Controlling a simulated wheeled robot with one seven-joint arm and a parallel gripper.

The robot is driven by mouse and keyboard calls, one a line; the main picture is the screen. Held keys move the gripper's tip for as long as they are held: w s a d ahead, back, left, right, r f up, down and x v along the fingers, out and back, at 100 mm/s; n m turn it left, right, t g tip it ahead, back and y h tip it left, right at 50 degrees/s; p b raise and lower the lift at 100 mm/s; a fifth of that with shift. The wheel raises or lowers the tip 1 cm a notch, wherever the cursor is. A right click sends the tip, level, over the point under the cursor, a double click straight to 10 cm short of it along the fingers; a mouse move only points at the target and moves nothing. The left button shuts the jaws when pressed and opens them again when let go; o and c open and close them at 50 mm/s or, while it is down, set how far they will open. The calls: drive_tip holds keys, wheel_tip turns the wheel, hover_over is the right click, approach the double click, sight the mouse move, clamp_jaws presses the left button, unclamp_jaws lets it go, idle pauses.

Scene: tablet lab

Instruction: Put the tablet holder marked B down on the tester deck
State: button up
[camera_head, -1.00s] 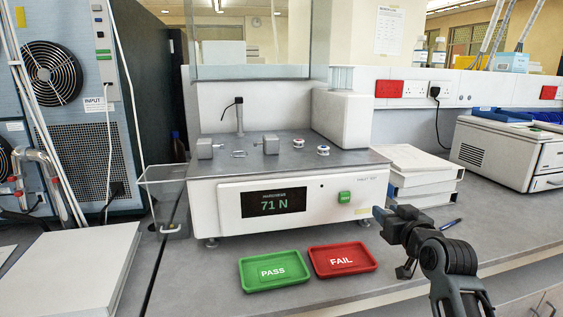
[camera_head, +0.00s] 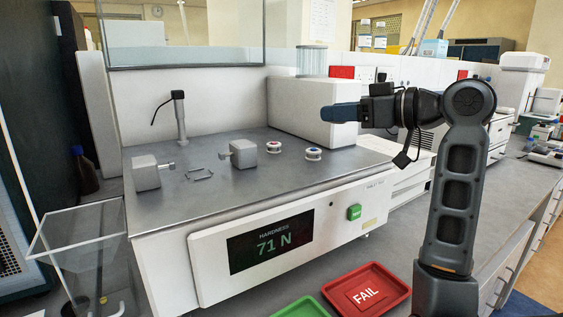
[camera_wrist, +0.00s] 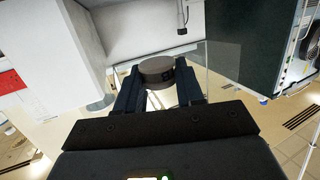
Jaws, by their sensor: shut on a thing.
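My gripper (camera_head: 328,113) points left in the head view, in front of the tester's white rear housing and above the deck's right side. In the wrist view, my gripper (camera_wrist: 158,88) is shut on a round grey-brown piece (camera_wrist: 157,69), taken to be the tablet holder; no letter B is readable on it. In the head view the fingers hide it. The tester deck (camera_head: 215,205) is a flat grey metal top. It bears two metal blocks (camera_head: 145,172) (camera_head: 243,154), a small wire bracket (camera_head: 199,174) and two small round pieces (camera_head: 282,148) (camera_head: 313,154).
A camera-like post (camera_head: 181,118) stands at the deck's back. A clear guard (camera_head: 180,40) hangs above. A clear bin (camera_head: 85,240) stands at left. Green (camera_head: 300,308) and red (camera_head: 368,292) trays lie in front. The deck's front strip is bare.

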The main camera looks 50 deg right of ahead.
hover_over(291, 170)
wheel_tip(291, 170, down, 6)
drive_tip(key=shift+r+p, duration=0.15)
drive_tip(key=shift+p, duration=0.2)
drive_tip(key=shift+f, duration=1.95)
drive_tip(key=shift+f, duration=0.1)
drive_tip(key=shift+f, duration=0.15)
drive_tip(key=o, duration=0.8)
drive_tip(key=shift+o, duration=0.2)
drive_tip(key=shift+r, duration=0.3)
drive_tip(key=s+d+r+b, duration=0.1)
drive_tip(key=s, duration=1)
drive_tip(key=shift+s+r, duration=0.35)
